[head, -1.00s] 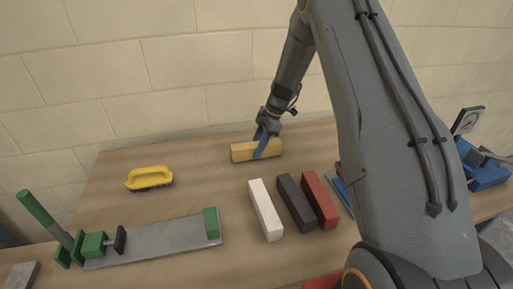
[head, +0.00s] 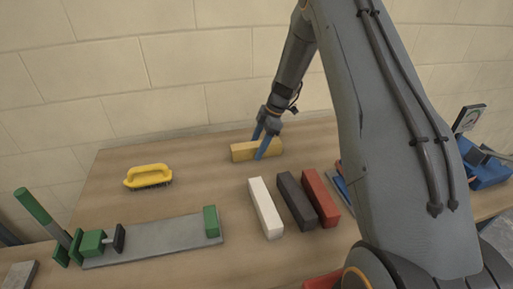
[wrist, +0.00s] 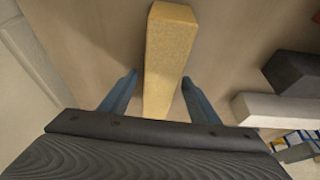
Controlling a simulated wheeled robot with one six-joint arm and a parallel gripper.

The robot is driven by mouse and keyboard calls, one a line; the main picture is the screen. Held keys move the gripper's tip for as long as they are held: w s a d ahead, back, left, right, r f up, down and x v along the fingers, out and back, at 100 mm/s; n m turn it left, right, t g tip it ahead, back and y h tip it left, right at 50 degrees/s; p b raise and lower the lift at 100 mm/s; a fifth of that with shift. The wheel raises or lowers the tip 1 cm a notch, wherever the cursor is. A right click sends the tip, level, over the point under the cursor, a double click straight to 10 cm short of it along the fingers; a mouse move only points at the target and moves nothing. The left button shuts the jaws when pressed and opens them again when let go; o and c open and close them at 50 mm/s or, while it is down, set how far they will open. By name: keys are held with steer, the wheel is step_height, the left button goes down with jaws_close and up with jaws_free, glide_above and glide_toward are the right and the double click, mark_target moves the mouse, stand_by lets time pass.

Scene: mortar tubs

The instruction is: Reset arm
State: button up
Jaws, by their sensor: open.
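My gripper (head: 264,146) is at the back of the table, with its blue fingers around a yellow block (head: 243,152). In the wrist view the gripper (wrist: 160,97) is open. The yellow block (wrist: 168,50) lies between its two fingers, with a gap visible on each side. In the head view one finger hides part of the block. My arm reaches from the right side of the head view.
White (head: 265,208), dark grey (head: 297,200) and red (head: 321,197) blocks lie side by side in front. A yellow-handled brush (head: 149,176) is at left. A grey clamp plate with green parts (head: 165,238) lies front left. Blue equipment (head: 487,168) stands right. A wall is behind.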

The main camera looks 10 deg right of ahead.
steer(key=b+v, duration=0.2)
steer(key=v, duration=0.4)
steer(key=shift+d+r, duration=0.25)
steer(key=shift+r, duration=0.2)
steer(key=shift+s+r, duration=0.2)
steer(key=shift+r, duration=0.05)
steer(key=s+a+r+m+h, duration=0.1)
steer(key=s+r+m+h, duration=0.1)
steer(key=s+m, duration=0.7)
steer(key=s+a+r+m+t+h, duration=0.1)
steer(key=s+m, duration=0.8)
steer(key=s, duration=1.2)
steer(key=shift+s+a+r+h, duration=0.35)
steer(key=shift+a+r+h, duration=0.2)
steer(key=shift+r+h, duration=0.25)
